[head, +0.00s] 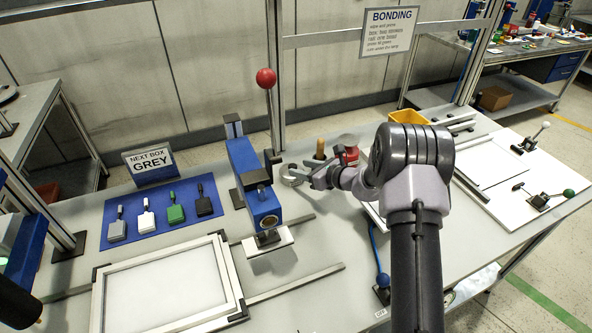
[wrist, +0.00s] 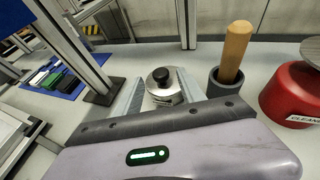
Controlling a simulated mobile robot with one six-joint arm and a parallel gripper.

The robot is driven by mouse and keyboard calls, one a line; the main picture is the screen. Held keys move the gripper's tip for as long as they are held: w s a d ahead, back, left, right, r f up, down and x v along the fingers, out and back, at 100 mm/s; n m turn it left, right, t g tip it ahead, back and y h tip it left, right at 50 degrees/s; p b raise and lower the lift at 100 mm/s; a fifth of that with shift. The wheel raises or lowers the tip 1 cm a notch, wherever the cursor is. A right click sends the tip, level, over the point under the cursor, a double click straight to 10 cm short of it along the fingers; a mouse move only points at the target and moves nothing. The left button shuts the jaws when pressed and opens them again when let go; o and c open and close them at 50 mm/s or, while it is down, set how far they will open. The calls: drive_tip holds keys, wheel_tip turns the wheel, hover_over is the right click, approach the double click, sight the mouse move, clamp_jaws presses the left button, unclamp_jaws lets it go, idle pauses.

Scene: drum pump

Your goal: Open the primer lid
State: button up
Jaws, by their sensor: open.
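A small round silver pot, which I take to be the primer, stands on the bench, with a silver lid and black knob (wrist: 161,77) on top in the wrist view. The lid sits on the pot and looks closed. In the head view the silver pot (head: 289,178) shows just left of my gripper, partly covered by it. My gripper (head: 308,174) is open and empty. In the wrist view its two pale fingers (wrist: 158,97) reach forward on either side of the pot. I cannot tell whether they touch it.
Right of the pot stand a wooden-handled tool (wrist: 236,45) in a dark cup and a red cleaner can (wrist: 298,98). A blue press (head: 245,172) with a red-knobbed lever (head: 266,79) stands left. A blue mat (head: 160,217) holds several small blocks. A metal post (wrist: 68,40) rises nearby.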

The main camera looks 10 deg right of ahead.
sight(293, 166)
drive_tip(key=shift+x, duration=1.8)
clamp_jaws()
